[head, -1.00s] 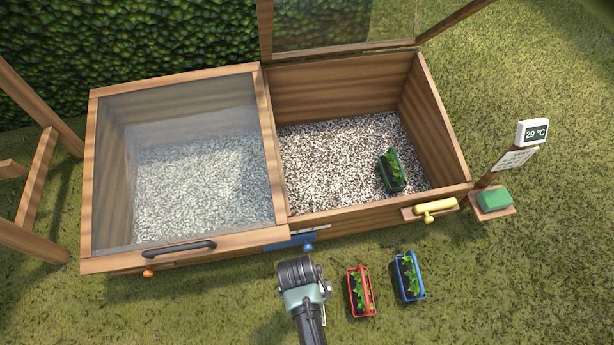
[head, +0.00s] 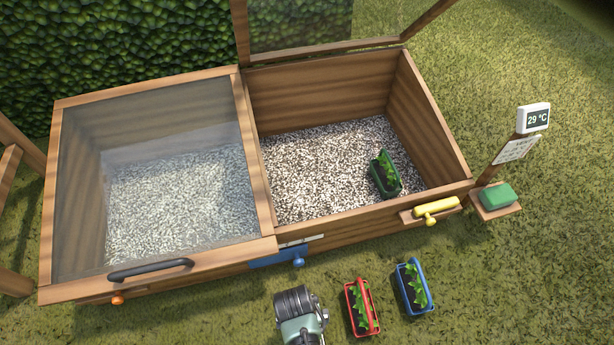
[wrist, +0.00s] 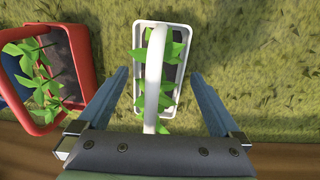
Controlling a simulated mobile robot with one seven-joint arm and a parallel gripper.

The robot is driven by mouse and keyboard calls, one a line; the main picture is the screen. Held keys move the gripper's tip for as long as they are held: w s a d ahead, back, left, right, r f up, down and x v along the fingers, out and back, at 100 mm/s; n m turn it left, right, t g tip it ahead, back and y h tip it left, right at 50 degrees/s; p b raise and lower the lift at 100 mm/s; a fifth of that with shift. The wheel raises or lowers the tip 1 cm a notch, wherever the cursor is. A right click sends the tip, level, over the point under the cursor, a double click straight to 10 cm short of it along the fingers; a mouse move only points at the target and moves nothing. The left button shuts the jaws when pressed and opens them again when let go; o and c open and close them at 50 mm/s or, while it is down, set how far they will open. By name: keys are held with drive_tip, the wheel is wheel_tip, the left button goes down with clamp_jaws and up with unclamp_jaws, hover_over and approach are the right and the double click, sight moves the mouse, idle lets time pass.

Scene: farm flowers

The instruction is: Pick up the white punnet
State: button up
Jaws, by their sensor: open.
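The white punnet (wrist: 175,100) shows in the wrist view, with a white arched handle and green seedlings in dark soil. It stands on the grass, ahead of my open gripper (wrist: 161,80). The two fingers reach out on either side of its near part in the picture, and nothing is held. I cannot tell how far above it the fingers are. In the head view my gripper is mostly hidden behind my own wrist at the bottom edge, and the white punnet does not show there.
A red punnet (head: 350,311) and a blue punnet (head: 400,294) stand on the grass; the red one (wrist: 88,70) is close left in the wrist view. A green punnet (head: 374,181) sits in the open right bay of the wooden cold frame (head: 350,231). The left lid (head: 257,247) is closed.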

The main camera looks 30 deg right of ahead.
wheel_tip(320, 180, down, 2)
drive_tip(key=shift+f+b, duration=0.15)
drive_tip(key=shift+b, duration=0.45)
drive_tip(key=c, duration=1.4)
